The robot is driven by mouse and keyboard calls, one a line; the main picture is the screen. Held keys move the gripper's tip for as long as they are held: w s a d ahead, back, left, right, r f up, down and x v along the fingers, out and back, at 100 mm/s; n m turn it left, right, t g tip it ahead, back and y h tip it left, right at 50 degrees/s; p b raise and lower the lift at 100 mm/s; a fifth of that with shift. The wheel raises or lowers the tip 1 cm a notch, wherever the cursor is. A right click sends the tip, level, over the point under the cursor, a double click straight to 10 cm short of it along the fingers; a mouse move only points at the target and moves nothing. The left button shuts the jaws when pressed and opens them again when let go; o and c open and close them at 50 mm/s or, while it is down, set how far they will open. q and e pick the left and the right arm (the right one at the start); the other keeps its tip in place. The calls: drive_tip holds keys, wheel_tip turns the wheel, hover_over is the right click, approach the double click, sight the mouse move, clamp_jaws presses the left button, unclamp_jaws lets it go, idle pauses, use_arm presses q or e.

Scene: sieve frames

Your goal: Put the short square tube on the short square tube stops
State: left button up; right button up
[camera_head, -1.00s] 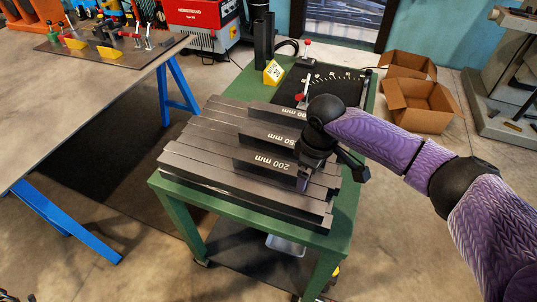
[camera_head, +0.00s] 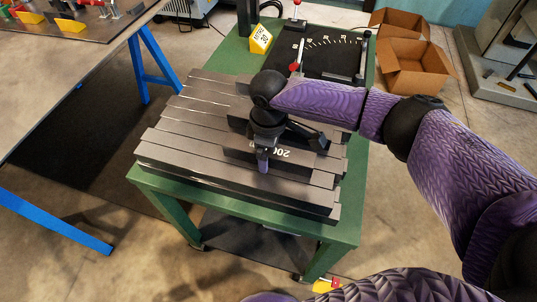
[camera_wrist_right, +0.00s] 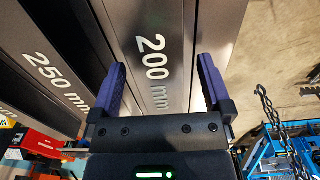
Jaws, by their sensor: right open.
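The short square tube, a dark grey bar marked "200 mm" (camera_head: 302,161), lies on other grey tubes on the green cart. My right gripper (camera_head: 267,153) is over it, pointing down and hiding part of its label. In the right wrist view the tube (camera_wrist_right: 157,40) runs between the two open purple fingers (camera_wrist_right: 161,80). I cannot tell how far down along its sides the fingers reach. My left gripper is not in view. I cannot make out the tube stops for certain; yellow blocks (camera_head: 68,25) stand on the table at upper left.
A tube marked "250 mm" (camera_wrist_right: 48,75) lies beside the short one. The green cart (camera_head: 290,226) carries an angle scale (camera_head: 325,58) and a yellow marker (camera_head: 261,39) at its back. Cardboard boxes (camera_head: 412,70) stand on the floor at right.

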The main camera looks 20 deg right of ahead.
clamp_jaws()
idle(0.3)
